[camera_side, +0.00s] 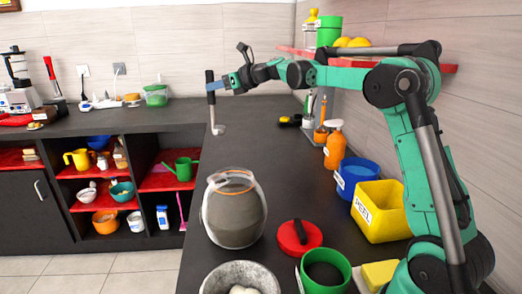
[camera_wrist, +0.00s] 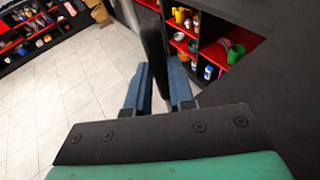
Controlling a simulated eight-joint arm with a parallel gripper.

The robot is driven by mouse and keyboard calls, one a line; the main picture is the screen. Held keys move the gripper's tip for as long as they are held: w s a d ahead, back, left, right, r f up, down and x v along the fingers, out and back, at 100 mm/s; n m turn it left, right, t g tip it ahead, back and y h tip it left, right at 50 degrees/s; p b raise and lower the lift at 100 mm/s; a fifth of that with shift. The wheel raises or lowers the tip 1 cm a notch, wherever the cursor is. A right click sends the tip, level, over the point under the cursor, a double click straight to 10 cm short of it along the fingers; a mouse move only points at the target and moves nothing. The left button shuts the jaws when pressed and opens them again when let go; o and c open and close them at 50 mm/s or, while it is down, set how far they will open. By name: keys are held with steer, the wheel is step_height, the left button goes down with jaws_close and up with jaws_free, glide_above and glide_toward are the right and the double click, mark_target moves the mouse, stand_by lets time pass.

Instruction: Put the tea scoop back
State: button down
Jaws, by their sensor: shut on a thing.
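The tea scoop has a black handle (camera_side: 210,82) and a small pale metal bowl (camera_side: 219,129) at its lower end. It hangs nearly upright above the dark counter, handle up. My gripper (camera_side: 213,86), with blue fingers, is shut on the handle. In the wrist view the black handle (camera_wrist: 152,45) stands between the two blue finger pads of my gripper (camera_wrist: 160,88); the bowl is hidden there. A grey jar (camera_side: 235,215) with a clear rim and an orange ring stands on the counter, nearer the camera than the scoop.
A red lid (camera_side: 300,240), green cup (camera_side: 326,272), yellow bin (camera_side: 382,210), blue bowl (camera_side: 358,177) and orange bottle (camera_side: 335,145) line the right side. A utensil holder (camera_side: 313,126) stands by the wall. A stone bowl (camera_side: 240,276) is in front. The counter's middle (camera_side: 265,135) is clear.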

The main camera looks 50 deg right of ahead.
steer(key=s+d+f+m+h, duration=0.2)
steer(key=s+d+f+h, duration=0.1)
steer(key=s+d+f, duration=0.45)
step_height(320, 180, down, 10)
steer(key=shift+s+r+m, duration=0.2)
steer(key=shift+s+m, duration=0.1)
steer(key=shift+s, duration=0.15)
steer(key=shift+a, duration=0.1)
steer(key=c, duration=0.8)
jaws_free()
steer(key=shift+f, duration=0.1)
steer(key=shift+o, duration=0.2)
